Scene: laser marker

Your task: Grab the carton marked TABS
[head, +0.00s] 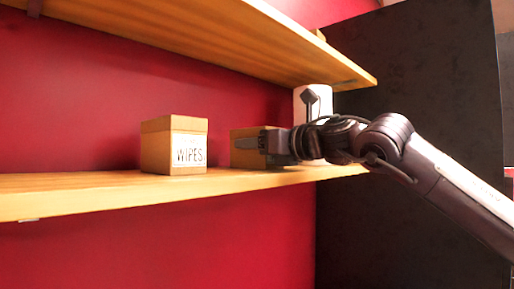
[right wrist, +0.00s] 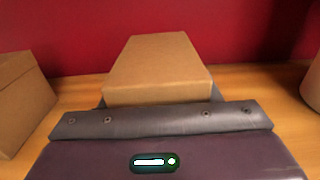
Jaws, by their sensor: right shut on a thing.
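A low brown carton (head: 246,157) stands on the lower wooden shelf, right of the middle of the head view. My right gripper (head: 264,145) reaches it from the right and is shut on it, covering most of its front, so its marking cannot be read. In the right wrist view the carton (right wrist: 160,68) sits straight ahead between the jaws, its plain top showing and its base near the shelf. My left gripper is not in view.
A taller carton marked WIPES (head: 188,152) stands to the left on the lower shelf (head: 80,193), with a gap between. A white cylinder (head: 313,100) stands behind my right wrist. An upper shelf (head: 220,35) hangs above. A dark panel (head: 420,90) closes the right side.

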